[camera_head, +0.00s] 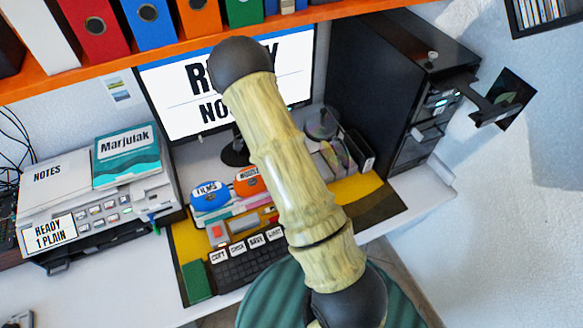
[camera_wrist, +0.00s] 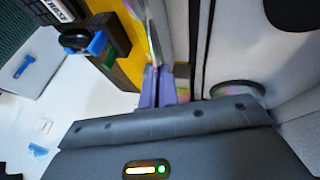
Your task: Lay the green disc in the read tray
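No green disc can be made out for certain in either view. In the wrist view, the two purple fingers of my gripper (camera_wrist: 160,86) stand close together. A thin, shiny, multicoloured edge (camera_wrist: 152,35) runs up from them; I cannot tell whether it is a disc or whether it is gripped. My gripper is not visible in the head view, where my arm crosses the middle. A dark tray-like part (camera_head: 490,103) juts from the black tower (camera_head: 385,85) at the right; a greenish mark shows at its end, and I cannot tell whether this is the read tray.
A monitor (camera_head: 170,85) stands behind my arm. A printer (camera_head: 110,215) with a teal book (camera_head: 127,160) is at left. A binder shelf (camera_head: 190,47) hangs above.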

